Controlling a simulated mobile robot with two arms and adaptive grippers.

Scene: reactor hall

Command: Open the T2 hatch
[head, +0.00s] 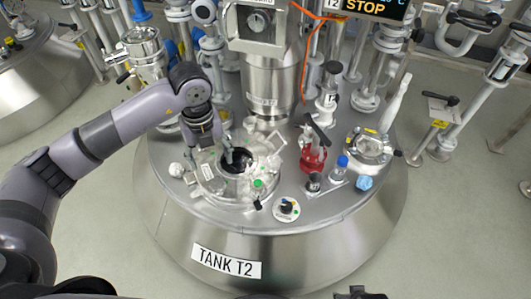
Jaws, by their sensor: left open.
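Tank T2 (310,230) is the large steel vessel in the middle, with a "TANK T2" label on its front. On the left front of its top is the round hatch (207,175), a pale metal ring with a dark round area in its middle. I cannot tell if that dark area is glass or an opening. Pale fittings stand at the hatch's right side. My left gripper (229,155) reaches down over the hatch from the upper left. It is open, and its fingertips are small and hard to make out; contact is unclear. My right gripper does not show.
A red valve (313,157) with a dark handle stands right of the hatch. A black knob (287,208) sits in front. Another round port (370,149) is at the right. A tall steel column (266,85) rises behind.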

